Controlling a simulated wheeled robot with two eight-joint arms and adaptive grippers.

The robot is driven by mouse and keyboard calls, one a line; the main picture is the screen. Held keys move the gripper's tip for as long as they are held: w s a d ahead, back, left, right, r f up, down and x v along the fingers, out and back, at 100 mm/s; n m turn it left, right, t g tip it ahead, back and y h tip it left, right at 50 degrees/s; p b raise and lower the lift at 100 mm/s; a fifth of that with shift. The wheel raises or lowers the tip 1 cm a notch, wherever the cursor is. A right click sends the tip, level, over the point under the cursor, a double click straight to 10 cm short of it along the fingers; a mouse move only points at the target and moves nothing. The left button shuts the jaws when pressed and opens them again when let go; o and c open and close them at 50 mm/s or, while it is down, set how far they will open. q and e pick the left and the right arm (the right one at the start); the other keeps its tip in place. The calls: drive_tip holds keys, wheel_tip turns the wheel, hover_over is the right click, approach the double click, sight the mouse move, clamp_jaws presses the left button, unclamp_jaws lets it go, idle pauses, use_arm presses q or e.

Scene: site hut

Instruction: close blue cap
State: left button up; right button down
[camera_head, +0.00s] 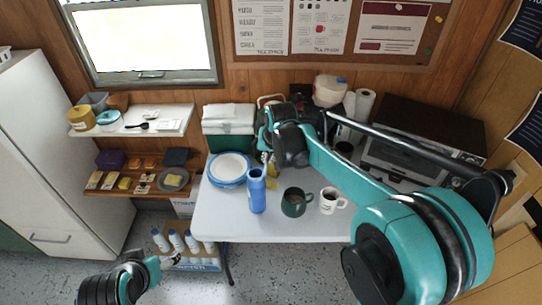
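A blue bottle (257,194) stands upright on the white table (225,222), near its front edge. Its top is blue; whether a cap there is open or shut is too small to tell. My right arm reaches over the table from the right, and my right gripper (268,168) points down just behind the bottle's top. Its fingers are small and partly hidden, so their opening cannot be made out. My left gripper (174,259) is low at the bottom left, in front of the bottles on the floor, far from the blue bottle. Its fingers are unclear.
A dark green mug (295,203) and a white mug (329,201) stand right of the bottle. Blue-rimmed plates (230,168) are on the left. A microwave (420,140) stands behind my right arm. White bottles with blue caps (176,240) stand in a floor box.

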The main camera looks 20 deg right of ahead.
drive_tip(key=shift+w+a+r+n+g+h+p, duration=0.1)
drive_tip(key=shift+w+a+n+g+h+p, duration=0.15)
drive_tip(key=shift+a+h, duration=0.35)
drive_tip(key=shift+w+a+r+n+g+h+p, duration=0.15)
drive_tip(key=shift+a+h+p, duration=0.15)
drive_tip(key=shift+a+h, duration=0.3)
drive_tip(key=w+a+f+n+g+h+b, duration=0.1)
drive_tip(key=a+f+h+b, duration=0.3)
drive_tip(key=h, duration=0.4)
drive_tip(key=w+a+f+n+g+h+b, duration=0.1)
drive_tip(key=a+f+n+h+b, duration=0.2)
drive_tip(key=f+h+b, duration=0.2)
drive_tip(key=shift+a+h+b, duration=0.4)
drive_tip(key=shift+h+b, duration=0.15)
drive_tip(key=shift+h, duration=0.95)
drive_tip(key=shift+f, duration=0.1)
drive_tip(key=c, duration=1.8)
unclamp_jaws()
drive_tip(key=shift+o, duration=0.2)
